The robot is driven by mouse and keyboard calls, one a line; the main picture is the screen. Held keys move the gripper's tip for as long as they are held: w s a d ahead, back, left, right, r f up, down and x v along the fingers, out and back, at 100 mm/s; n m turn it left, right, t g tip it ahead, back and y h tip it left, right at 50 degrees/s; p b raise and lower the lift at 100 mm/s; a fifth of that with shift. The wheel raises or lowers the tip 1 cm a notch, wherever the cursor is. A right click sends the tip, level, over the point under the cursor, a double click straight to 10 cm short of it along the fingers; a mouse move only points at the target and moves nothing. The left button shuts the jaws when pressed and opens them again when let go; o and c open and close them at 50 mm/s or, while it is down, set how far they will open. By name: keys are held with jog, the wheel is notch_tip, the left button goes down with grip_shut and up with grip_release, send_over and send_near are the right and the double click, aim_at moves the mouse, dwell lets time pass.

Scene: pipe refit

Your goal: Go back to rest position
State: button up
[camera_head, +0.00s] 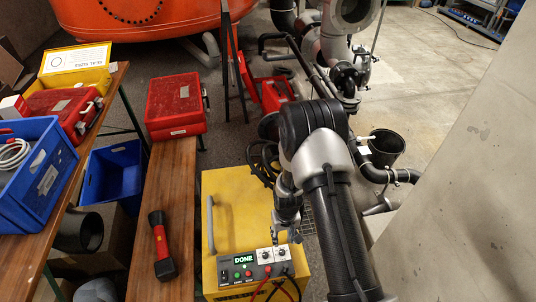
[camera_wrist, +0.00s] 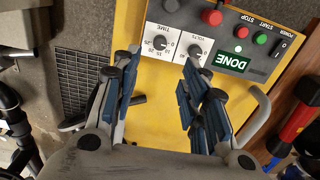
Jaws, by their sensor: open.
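My gripper (camera_wrist: 160,95) is open and empty in the wrist view, with its blue-padded fingers spread apart. It hangs over the yellow machine, close to the control panel with its knobs. In the head view my gripper (camera_head: 284,228) is small and partly hidden by my arm, at the right side of the yellow machine (camera_head: 232,200). The control panel (camera_head: 256,268) carries a green lit display (camera_wrist: 231,62) that reads DONE, two white dials and red and green buttons. Whether a fingertip touches the panel I cannot tell.
A wooden bench (camera_head: 168,205) at left bears a red-black flashlight (camera_head: 161,245) and a red case (camera_head: 176,104). A blue crate (camera_head: 45,175) stands on a wooden table. Grey pipes (camera_head: 340,40) rise behind my arm; a concrete wall (camera_head: 470,170) stands at right. Open floor (camera_head: 440,65) lies at back right.

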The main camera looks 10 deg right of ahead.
notch_tip(320, 180, up, 28)
jog(key=t, duration=0.2)
jog(key=s+r+t, duration=0.2)
jog(key=s+r, duration=1.5)
jog(key=s, duration=0.4)
jog(key=shift+s+t, duration=0.2)
jog(key=shift+t, duration=0.1)
jog(key=shift+r, duration=0.1)
